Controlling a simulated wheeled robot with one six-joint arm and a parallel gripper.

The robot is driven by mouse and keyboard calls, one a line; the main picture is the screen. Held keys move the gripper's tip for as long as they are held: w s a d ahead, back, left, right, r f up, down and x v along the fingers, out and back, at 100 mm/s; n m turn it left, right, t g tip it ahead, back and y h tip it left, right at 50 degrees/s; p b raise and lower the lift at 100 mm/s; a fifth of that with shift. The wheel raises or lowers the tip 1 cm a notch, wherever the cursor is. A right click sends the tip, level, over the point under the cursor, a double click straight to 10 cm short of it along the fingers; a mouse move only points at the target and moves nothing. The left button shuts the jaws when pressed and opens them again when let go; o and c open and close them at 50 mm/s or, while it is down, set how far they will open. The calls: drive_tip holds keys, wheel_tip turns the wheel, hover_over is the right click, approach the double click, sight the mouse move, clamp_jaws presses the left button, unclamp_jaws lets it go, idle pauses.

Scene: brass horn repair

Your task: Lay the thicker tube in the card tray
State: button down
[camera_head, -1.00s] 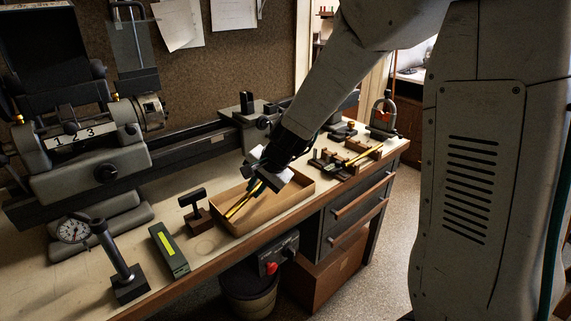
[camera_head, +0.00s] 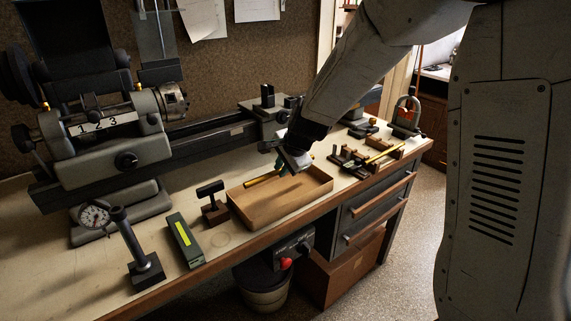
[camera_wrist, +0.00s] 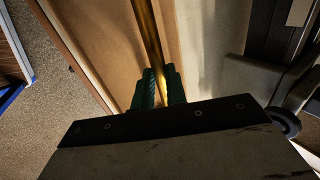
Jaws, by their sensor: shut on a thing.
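My gripper (camera_head: 284,167) is shut on a brass tube (camera_head: 262,180) at the back part of the card tray (camera_head: 285,208). In the wrist view the tube (camera_wrist: 149,32) runs up between the green fingers (camera_wrist: 157,90), and the tray's brown floor (camera_wrist: 112,40) lies beside it. I cannot tell whether the tube touches the tray. The tube's other end is hidden by my gripper. Another brass tube (camera_head: 384,156) lies on wooden blocks to the right. I cannot tell from these frames which tube is thicker.
A small dark T-shaped stand (camera_head: 213,205), a green box (camera_head: 185,240) and a dial gauge stand (camera_head: 130,245) are left of the tray. A lathe (camera_head: 115,140) runs along the back of the bench.

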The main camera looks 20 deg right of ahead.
sight(280, 197)
drive_tip(key=shift+s+f, duration=0.1)
drive_tip(key=shift+f, duration=3.3)
drive_tip(key=shift+f, duration=0.5)
drive_tip(key=c, duration=1.3)
unclamp_jaws()
drive_tip(key=shift+c, duration=0.2)
drive_tip(key=shift+s, duration=0.1)
drive_tip(key=shift+s+f, duration=0.1)
drive_tip(key=shift+f, duration=0.05)
drive_tip(key=shift+c, duration=0.7)
